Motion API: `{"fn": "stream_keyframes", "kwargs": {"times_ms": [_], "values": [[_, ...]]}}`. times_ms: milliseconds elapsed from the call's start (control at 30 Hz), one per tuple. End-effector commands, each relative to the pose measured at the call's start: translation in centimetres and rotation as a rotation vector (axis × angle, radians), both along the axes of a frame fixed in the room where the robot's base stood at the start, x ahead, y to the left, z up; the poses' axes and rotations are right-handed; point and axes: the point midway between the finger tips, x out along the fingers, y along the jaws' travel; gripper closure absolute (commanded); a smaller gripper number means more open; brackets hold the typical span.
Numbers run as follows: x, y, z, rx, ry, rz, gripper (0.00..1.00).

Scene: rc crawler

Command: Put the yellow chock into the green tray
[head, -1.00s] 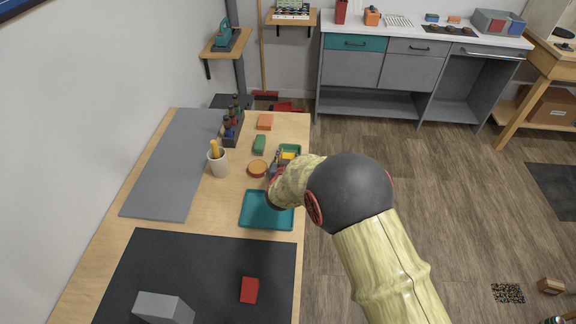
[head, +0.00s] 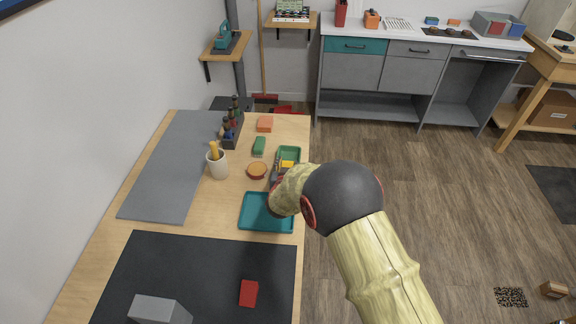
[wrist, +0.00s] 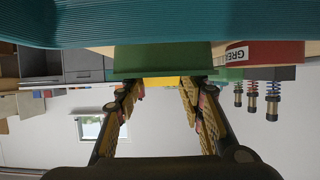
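The yellow chock (head: 287,164) shows at the near part of the green tray (head: 289,151), just past my gripper. In the wrist view, which is upside down, a strip of the yellow chock (wrist: 165,82) shows past the rim of the green tray (wrist: 160,60). The rim hides the rest, so I cannot tell whether it rests on the tray floor. My gripper (wrist: 160,92) is open, with its fingers spread apart and the strip of yellow seen between and beyond their tips. In the head view my wrist partly hides the gripper.
A teal tray (head: 260,213) lies nearer on the bench, partly under my arm. A round orange tin (head: 257,170), a green block (head: 259,146), an orange block (head: 265,124) and a cup (head: 217,165) stand to the left. A red block (head: 249,292) lies on the dark mat.

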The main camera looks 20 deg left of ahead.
Motion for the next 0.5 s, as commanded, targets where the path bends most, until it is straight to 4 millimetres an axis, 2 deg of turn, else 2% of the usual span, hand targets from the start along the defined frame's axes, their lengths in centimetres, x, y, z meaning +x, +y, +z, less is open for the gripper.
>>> {"fn": "stream_keyframes", "kwargs": {"times_ms": [267, 500], "values": [[-0.5, 0.0, 0.6, -0.001, 0.001, 0.001, 0.6], [-4.4, -0.9, 2.5, 0.0, 0.001, 0.002, 0.6]]}}
